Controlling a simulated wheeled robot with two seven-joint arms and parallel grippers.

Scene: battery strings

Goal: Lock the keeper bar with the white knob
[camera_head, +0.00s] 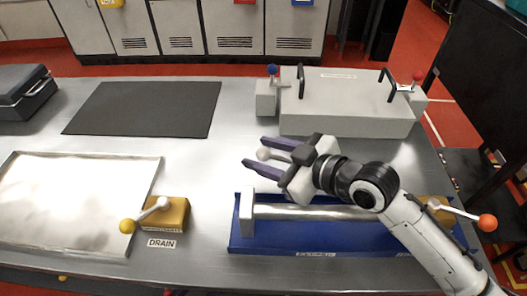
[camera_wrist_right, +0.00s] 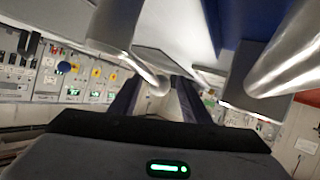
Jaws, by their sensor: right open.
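The white knob (camera_head: 264,154) shows between the two purple fingers of my right gripper (camera_head: 252,164), which is open. In the right wrist view the rounded end of a pale metal lever (camera_wrist_right: 158,84) lies between the fingertips (camera_wrist_right: 157,88); contact cannot be told. The silver keeper bar (camera_head: 325,212) lies along a blue cradle (camera_head: 240,241), with a white upright block (camera_head: 247,212) at its left end. My right arm covers the cradle's right part. My left gripper is in neither view.
A yellow drain valve with a yellow-knobbed handle (camera_head: 150,208) stands left of the cradle. An orange-knobbed handle (camera_head: 487,222) stands at right. A white box with black handles (camera_head: 345,105) is behind. A metal tray (camera_head: 145,195) and a dark mat (camera_head: 145,108) are on the left.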

